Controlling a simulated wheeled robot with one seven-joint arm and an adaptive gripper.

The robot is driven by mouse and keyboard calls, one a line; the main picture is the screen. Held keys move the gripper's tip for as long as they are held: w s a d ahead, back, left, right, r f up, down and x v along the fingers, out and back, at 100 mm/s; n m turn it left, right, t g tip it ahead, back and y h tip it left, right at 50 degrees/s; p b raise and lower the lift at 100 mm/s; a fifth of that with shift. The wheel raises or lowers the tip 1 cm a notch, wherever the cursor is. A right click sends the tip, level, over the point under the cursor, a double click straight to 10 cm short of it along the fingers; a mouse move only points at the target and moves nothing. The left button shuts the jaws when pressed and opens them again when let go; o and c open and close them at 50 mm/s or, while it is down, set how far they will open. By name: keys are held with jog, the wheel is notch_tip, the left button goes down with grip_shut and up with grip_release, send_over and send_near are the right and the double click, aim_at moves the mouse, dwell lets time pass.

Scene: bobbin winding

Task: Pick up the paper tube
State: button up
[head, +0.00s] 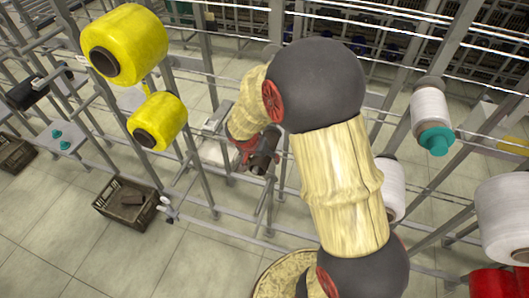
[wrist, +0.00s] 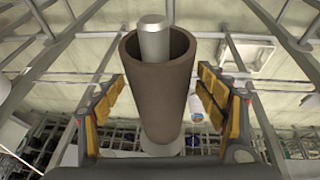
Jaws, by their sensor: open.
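The paper tube (wrist: 158,100) is a brown hollow cylinder. In the wrist view it sits around a pale metal spindle (wrist: 155,42), whose rounded end shows inside the tube's open mouth. My gripper (wrist: 162,97) is open, with one orange-padded finger on each side of the tube. A gap shows between the tube and each finger. In the head view the tube (head: 264,150) is a small dark cylinder beyond my arm.
Two yellow bobbins (head: 125,45) (head: 158,121) hang on the rack at left. A white bobbin with a teal end (head: 431,115) and other white bobbins (head: 505,215) are at right. A dark crate (head: 125,205) stands on the tiled floor. Metal rails (head: 230,222) run around the tube.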

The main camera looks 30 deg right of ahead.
jog(key=shift+c, duration=0.3)
jog(key=c, duration=1.1)
jog(key=shift+c, duration=0.5)
jog(key=shift+w+r, duration=0.15)
jog(key=shift+r, duration=0.05)
